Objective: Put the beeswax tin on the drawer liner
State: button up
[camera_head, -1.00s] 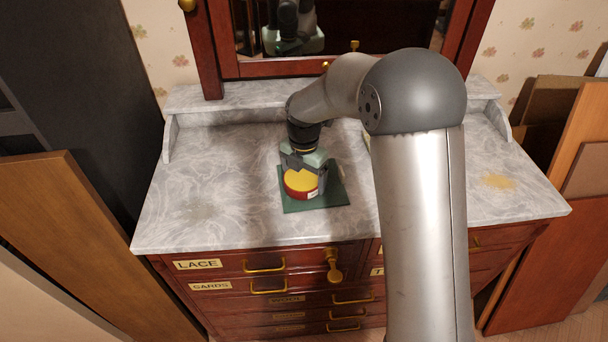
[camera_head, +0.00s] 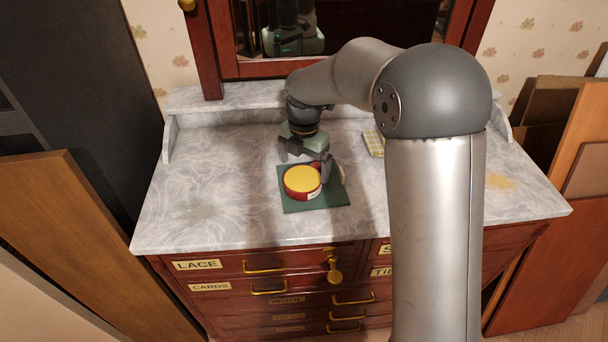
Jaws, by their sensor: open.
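The beeswax tin (camera_head: 302,181) is round, with a yellow top and a red side bearing a small white label. It rests flat on the drawer liner (camera_head: 328,197), a dark green square on the marble top, towards the liner's left side. My gripper (camera_head: 305,166) is open just above and behind the tin, its fingers spread left and right. No gap or contact between the right finger and the tin can be made out clearly.
The marble dresser top (camera_head: 220,190) is clear to the left. A yellow checked item (camera_head: 374,144) lies behind and right of the liner, partly beside my arm. A mirror (camera_head: 350,30) stands at the back. Labelled drawers (camera_head: 265,265) are below the front edge.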

aim_at(304, 177)
notch_tip(304, 177, up, 7)
jog(key=s+d+f+m, duration=0.1)
jog(key=s+d+m, duration=0.4)
jog(key=s+m, duration=0.4)
jog(key=s+d+f+m, duration=0.1)
jog(key=s+d+m, duration=0.4)
jog(key=s+m, duration=0.4)
jog(key=s+d+f+m, duration=0.1)
jog(key=s+d+m, duration=0.5)
jog(key=s+m, duration=0.4)
jog(key=shift+f+m, duration=0.4)
jog(key=shift+m, duration=0.2)
